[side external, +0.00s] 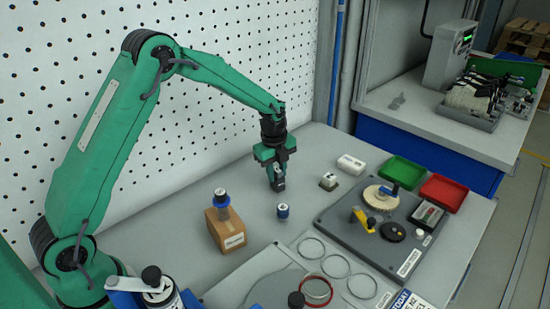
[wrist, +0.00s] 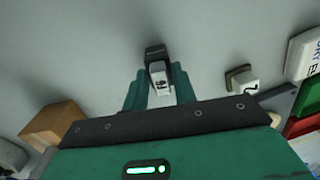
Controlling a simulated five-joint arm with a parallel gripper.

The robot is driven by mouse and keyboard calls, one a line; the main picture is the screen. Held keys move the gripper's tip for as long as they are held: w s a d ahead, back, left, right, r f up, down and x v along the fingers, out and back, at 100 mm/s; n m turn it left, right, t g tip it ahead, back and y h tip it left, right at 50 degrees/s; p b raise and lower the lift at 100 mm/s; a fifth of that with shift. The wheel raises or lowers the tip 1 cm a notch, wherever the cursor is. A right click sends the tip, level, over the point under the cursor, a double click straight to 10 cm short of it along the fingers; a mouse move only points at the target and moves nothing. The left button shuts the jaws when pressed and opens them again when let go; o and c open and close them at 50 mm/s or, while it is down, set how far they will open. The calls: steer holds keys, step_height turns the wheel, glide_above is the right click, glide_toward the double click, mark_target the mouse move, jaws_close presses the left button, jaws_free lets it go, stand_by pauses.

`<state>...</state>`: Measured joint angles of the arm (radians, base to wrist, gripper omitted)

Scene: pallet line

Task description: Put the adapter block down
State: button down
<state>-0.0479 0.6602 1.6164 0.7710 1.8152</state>
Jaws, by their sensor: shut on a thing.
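My gripper (side external: 278,184) is shut on the adapter block, a small block with a pale labelled face and a dark end. In the wrist view the adapter block (wrist: 160,76) sits between the green fingertips, with its label facing the camera. In the side view the fingers mostly hide it. The gripper points down, low over the bare grey tabletop near the perforated wall. I cannot tell whether the block touches the table.
A similar small white block (side external: 328,181) stands to the right, with a white box (side external: 351,165) beyond. A brown carton (side external: 226,232) and a small blue-banded part (side external: 283,211) are nearer. Green (side external: 402,172) and red (side external: 444,192) trays lie right, behind a dark fixture board (side external: 335,226).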

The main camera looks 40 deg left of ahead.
steer(key=c, duration=1.1)
jaws_free()
steer(key=shift+f, duration=0.1)
steer(key=r, duration=0.8)
steer(key=s+r, duration=0.1)
steer(key=r, duration=0.3)
steer(key=shift+r, duration=0.15)
